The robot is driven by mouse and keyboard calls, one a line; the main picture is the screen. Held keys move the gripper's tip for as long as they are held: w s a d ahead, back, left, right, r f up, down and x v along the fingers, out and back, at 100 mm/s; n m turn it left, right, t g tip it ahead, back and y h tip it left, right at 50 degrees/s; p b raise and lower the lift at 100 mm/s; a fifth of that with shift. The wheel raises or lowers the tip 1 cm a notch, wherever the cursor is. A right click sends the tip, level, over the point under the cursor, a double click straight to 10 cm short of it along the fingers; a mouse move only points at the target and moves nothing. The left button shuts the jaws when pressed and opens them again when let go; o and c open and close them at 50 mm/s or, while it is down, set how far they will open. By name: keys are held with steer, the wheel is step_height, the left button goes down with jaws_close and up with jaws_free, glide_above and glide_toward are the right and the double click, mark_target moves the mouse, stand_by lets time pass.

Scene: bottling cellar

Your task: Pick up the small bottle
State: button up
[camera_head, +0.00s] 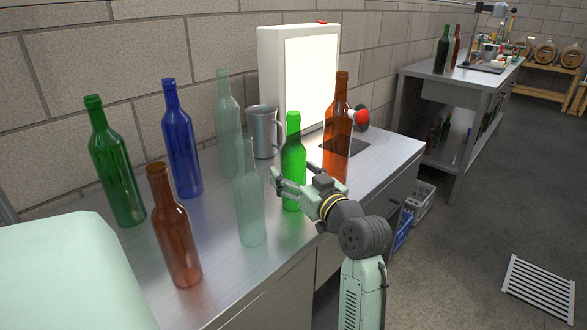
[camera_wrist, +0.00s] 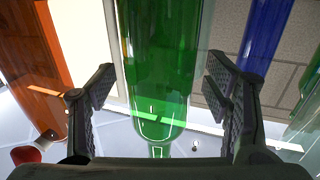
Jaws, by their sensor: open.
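The bright green bottle (camera_head: 293,165) stands upright on the steel worktop (camera_head: 215,278); it looks shorter than the bottles around it, so I take it as the small bottle. My gripper (camera_head: 277,183) is at its lower body in the head view and hides part of it. In the wrist view, the green bottle (camera_wrist: 160,60) fills the gap between the two open fingers of my gripper (camera_wrist: 160,85). Gaps show on both sides of the glass there. I cannot tell how deep between the fingers it stands.
A clear bottle (camera_head: 250,200) stands close left of the green one, a brown bottle (camera_head: 337,125) behind right. Blue (camera_head: 181,140), dark green (camera_head: 115,165), brown (camera_head: 176,230) and pale (camera_head: 228,110) bottles stand left. A metal jug (camera_head: 263,132) and light box (camera_head: 308,75) are behind.

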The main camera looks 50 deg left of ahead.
steer(key=shift+w+a, duration=0.1)
steer(key=shift+a, duration=0.35)
steer(key=c, duration=1.5)
